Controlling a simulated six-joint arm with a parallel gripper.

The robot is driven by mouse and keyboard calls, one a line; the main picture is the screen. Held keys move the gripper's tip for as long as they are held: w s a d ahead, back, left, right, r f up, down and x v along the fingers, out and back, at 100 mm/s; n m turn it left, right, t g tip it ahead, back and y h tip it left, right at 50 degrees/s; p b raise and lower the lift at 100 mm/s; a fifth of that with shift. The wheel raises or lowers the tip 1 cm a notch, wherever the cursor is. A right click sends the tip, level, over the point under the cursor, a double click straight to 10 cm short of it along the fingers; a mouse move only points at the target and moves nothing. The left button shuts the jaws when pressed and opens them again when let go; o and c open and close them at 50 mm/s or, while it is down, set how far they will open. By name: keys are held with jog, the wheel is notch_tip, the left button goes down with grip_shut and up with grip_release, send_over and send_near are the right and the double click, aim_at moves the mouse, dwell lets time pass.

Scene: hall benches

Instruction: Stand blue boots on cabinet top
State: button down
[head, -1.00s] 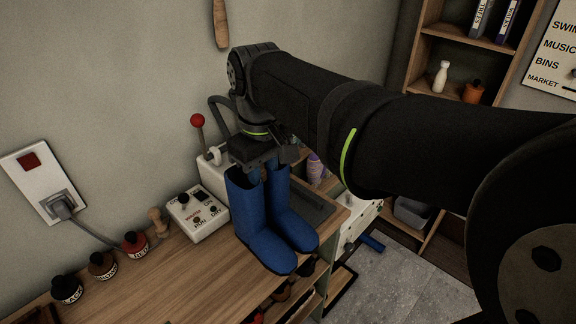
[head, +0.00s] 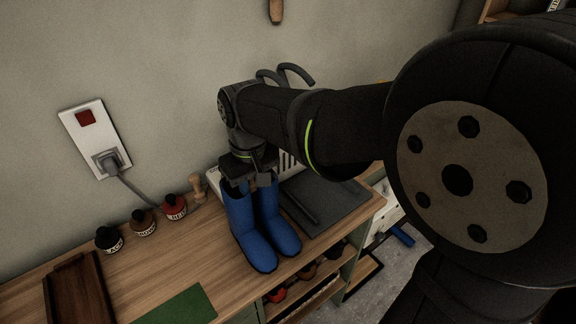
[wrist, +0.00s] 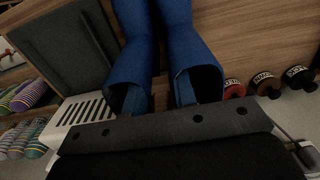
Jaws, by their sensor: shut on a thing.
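The pair of blue boots (head: 246,232) hangs upright, soles down, in the head view, side by side over the wooden cabinet top (head: 165,262). My gripper (head: 250,183) is above them and shut on their upper shafts. In the wrist view the boots (wrist: 137,65) extend away from my gripper (wrist: 160,115), with their dark open tops nearest. The finger contact is mostly hidden. I cannot tell for certain whether the soles touch the wood.
Black, brown and red bottles (head: 143,222) stand to the left along the wall. A dark wooden tray (head: 50,297) and a green mat (head: 180,307) lie at the front left. A dark grey panel (head: 345,208) lies right of the boots. Bare wood lies left of the boots.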

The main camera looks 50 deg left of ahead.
jog(key=shift+f, duration=0.3)
jog(key=c, duration=1.2)
grip_release()
jog(key=shift+o, duration=0.2)
notch_tip(320, 180, up, 12)
jog(key=shift+r, duration=0.2)
